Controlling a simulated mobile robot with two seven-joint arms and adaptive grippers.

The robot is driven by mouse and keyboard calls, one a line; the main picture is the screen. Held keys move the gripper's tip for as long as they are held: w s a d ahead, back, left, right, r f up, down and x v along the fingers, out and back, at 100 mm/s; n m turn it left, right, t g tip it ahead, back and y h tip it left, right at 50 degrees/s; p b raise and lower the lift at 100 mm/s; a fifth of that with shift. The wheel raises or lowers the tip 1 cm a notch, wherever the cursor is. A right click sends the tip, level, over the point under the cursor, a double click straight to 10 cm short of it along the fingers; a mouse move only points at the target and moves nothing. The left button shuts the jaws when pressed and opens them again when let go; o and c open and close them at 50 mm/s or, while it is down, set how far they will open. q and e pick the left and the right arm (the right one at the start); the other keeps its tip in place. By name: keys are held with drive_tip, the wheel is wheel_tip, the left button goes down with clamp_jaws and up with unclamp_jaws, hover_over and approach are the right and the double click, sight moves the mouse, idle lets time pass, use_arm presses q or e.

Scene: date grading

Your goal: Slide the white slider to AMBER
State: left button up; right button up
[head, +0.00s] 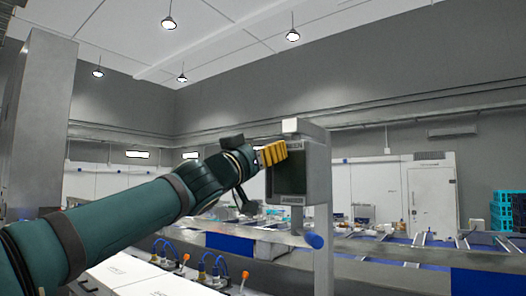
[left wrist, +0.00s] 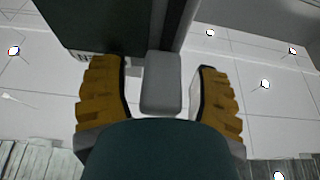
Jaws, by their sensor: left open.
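A grey box (head: 317,172) with a dark front panel (head: 290,176) stands on a post in the head view. A label at its top seems to read GREEN, and the AMBER label (head: 291,199) is at its bottom. A pale block, which looks like the white slider (head: 291,126), sits at the top of the box by the upper label. My left gripper (head: 273,153), with yellow fingers, is at the box's upper left front. In the left wrist view the pale block (left wrist: 162,82) shows between the open fingers, with gaps on both sides. My right gripper is not in view.
A blue-ended cylinder (head: 314,241) sticks out low on the post. Below and behind run metal conveyor tables (head: 400,252) with several small items. White cabinets with blue cables and orange-tipped fittings (head: 183,262) are at the lower left. The space above the box is clear.

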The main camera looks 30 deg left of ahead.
sight(269, 181)
use_arm(q)
drive_tip(key=shift+c, duration=0.4)
clamp_jaws()
drive_tip(key=shift+f, duration=0.1)
wheel_tip(269, 181, down, 7)
drive_tip(key=b, duration=0.6)
drive_tip(key=shift+f, duration=0.15)
drive_tip(key=shift+o, duration=0.4)
unclamp_jaws()
drive_tip(key=shift+w, duration=0.1)
drive_tip(key=shift+s, duration=0.2)
